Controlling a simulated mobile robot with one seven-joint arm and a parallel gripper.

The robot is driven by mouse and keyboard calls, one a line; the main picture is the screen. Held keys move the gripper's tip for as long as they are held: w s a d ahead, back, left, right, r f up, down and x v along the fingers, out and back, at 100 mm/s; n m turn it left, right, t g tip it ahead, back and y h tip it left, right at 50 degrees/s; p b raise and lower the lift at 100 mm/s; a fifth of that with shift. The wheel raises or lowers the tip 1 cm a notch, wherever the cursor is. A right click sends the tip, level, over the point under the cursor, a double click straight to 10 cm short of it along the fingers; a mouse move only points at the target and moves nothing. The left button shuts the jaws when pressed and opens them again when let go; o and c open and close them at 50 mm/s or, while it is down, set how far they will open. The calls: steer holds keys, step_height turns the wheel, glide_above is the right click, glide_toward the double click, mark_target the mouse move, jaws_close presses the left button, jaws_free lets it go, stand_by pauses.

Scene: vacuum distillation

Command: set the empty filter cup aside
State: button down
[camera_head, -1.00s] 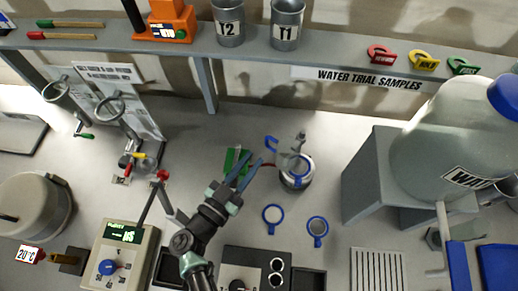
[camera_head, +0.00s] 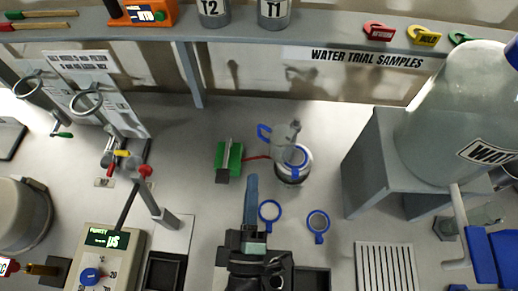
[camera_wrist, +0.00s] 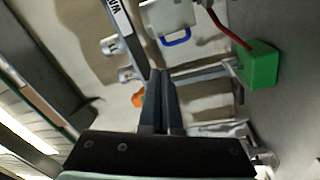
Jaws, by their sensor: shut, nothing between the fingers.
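A clear cup with a blue handle (camera_head: 284,138), likely the filter cup, stands on a round, blue-rimmed metal base (camera_head: 294,172) in the middle of the bench. I cannot see into it clearly. My gripper (camera_head: 251,180) is shut and empty, in front and to the left of the cup and apart from it. In the wrist view my gripper's fingers (camera_wrist: 160,72) lie together with nothing between them. A pale vessel with a blue handle (camera_wrist: 170,18) shows beyond them at the top, probably the same cup.
A green block (camera_head: 229,158) with a red tube stands left of the cup. Two blue rings with handles, a left one (camera_head: 270,210) and a right one (camera_head: 318,222), lie in front. A grey stand (camera_head: 372,160) bears a big tank at right. The bench behind the cup is clear.

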steer(key=s+d+f+n+g+y, duration=0.1)
steer(key=s+f+n, duration=0.1)
steer(key=n, duration=0.3)
steer(key=n+p, duration=0.1)
steer(key=p, duration=0.1)
glide_toward(260, 132)
steer(key=shift+g+y, duration=0.3)
steer(key=w, duration=0.6)
steer(key=shift+w+a+r, duration=0.15)
steer(key=shift+w+a, duration=0.05)
steer(key=shift+w, duration=0.2)
steer(key=shift+w+m+h, duration=0.15)
steer(key=shift+m+h, duration=0.15)
steer(key=shift+h, duration=0.2)
